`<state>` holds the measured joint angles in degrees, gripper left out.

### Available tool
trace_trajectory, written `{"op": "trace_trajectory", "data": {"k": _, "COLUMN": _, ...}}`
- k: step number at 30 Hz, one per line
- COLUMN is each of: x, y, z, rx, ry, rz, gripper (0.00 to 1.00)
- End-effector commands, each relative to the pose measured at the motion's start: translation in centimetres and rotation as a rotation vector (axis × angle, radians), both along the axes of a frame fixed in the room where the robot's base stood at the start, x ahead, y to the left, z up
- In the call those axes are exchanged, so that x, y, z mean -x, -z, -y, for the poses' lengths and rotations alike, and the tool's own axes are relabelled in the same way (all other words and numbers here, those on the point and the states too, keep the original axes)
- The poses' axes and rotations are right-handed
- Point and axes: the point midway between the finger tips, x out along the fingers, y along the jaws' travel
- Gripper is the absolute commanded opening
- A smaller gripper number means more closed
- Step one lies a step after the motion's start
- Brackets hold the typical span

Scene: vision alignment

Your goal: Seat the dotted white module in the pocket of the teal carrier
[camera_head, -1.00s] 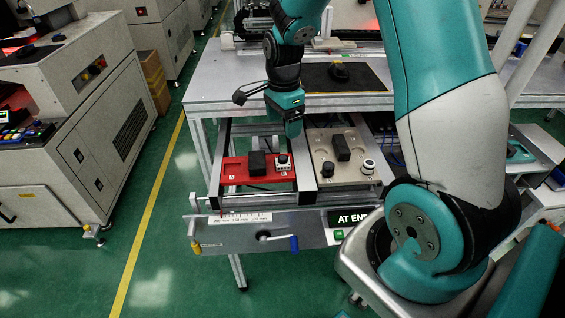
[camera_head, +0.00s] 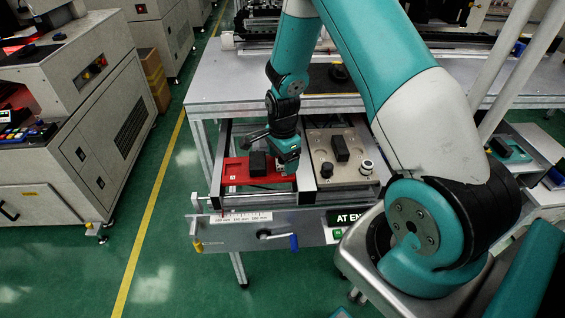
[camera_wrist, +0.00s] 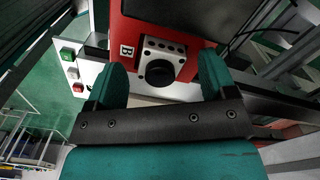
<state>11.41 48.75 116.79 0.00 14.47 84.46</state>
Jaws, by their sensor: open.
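The white module with a row of dark dots and a black round front (camera_wrist: 178,57) sits at the end of the red carrier (camera_wrist: 127,25), beside a "B" mark. In the head view my gripper (camera_head: 287,167) is lowered over the right end of the red carrier (camera_head: 234,171) and mostly hides the module. In the wrist view my gripper (camera_wrist: 161,78) is open, one teal finger on each side of the module. I cannot tell whether the fingers touch it. A teal item with a dark part (camera_head: 510,149) lies at the far right; I cannot tell whether it is the teal carrier.
A black block (camera_head: 258,164) stands on the red carrier. To the right, a beige plate (camera_head: 347,174) bears another black block (camera_head: 341,148), a black knob (camera_head: 326,170) and a white round part (camera_head: 366,166). Metal rails frame both plates. A grey table (camera_head: 235,85) stands behind.

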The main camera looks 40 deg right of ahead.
Motion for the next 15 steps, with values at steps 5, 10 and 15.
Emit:
{"op": "trace_trajectory", "data": {"k": 5, "x": -0.02, "y": -0.03, "z": 0.0, "rx": 0.0, "ry": 0.0, "rz": 0.0, "gripper": 0.66}}
{"op": "trace_trajectory", "data": {"k": 10, "x": -0.02, "y": -0.04, "z": 0.0, "rx": 0.0, "ry": 0.0, "rz": 0.0, "gripper": 0.32}}
{"op": "trace_trajectory", "data": {"k": 15, "x": -0.02, "y": -0.06, "z": 0.0, "rx": 0.0, "ry": 0.0, "rz": 0.0, "gripper": 0.32}}
